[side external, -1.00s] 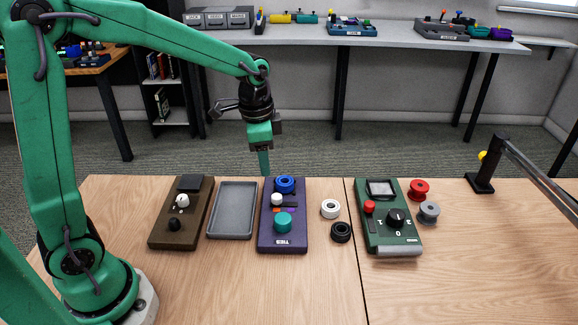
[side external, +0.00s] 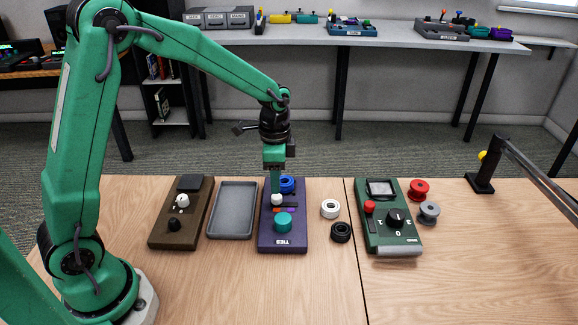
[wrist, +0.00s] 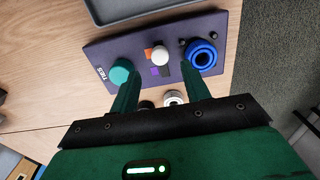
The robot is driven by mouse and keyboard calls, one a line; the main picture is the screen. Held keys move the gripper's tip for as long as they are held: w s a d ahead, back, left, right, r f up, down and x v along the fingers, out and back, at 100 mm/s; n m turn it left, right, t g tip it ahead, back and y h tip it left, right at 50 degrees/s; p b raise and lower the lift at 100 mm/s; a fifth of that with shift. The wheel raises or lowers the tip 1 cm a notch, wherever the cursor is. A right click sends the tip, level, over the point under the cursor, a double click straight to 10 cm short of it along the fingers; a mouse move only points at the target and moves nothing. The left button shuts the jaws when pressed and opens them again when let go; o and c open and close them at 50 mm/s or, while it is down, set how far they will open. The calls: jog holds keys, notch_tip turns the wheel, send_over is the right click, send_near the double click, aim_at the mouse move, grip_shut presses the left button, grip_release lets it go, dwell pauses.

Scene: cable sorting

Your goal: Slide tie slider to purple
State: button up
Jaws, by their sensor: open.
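The dark purple tie panel (side external: 283,240), labelled TIES, lies on the table; it also shows in the wrist view (wrist: 112,62). Its white slider knob (side external: 277,200) stands at the orange-marked end of a short dark track, and in the wrist view the knob (wrist: 160,56) sits beside the orange patch (wrist: 148,54). The purple patch (wrist: 155,71) marks the other end. My gripper (side external: 275,188) is low over the panel at the knob. In the wrist view its fingers (wrist: 159,72) are apart, with the knob ahead between the tips; contact cannot be told.
On the same panel are a blue ring (side external: 287,185) and a teal knob (side external: 283,222). A grey tray (side external: 232,209) and brown panel (side external: 180,220) lie left. White (side external: 330,209) and black (side external: 340,232) rings and a green device (side external: 392,225) lie right.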

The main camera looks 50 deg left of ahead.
aim_at(277, 196)
jog(key=shift+f, duration=2.8)
grip_shut()
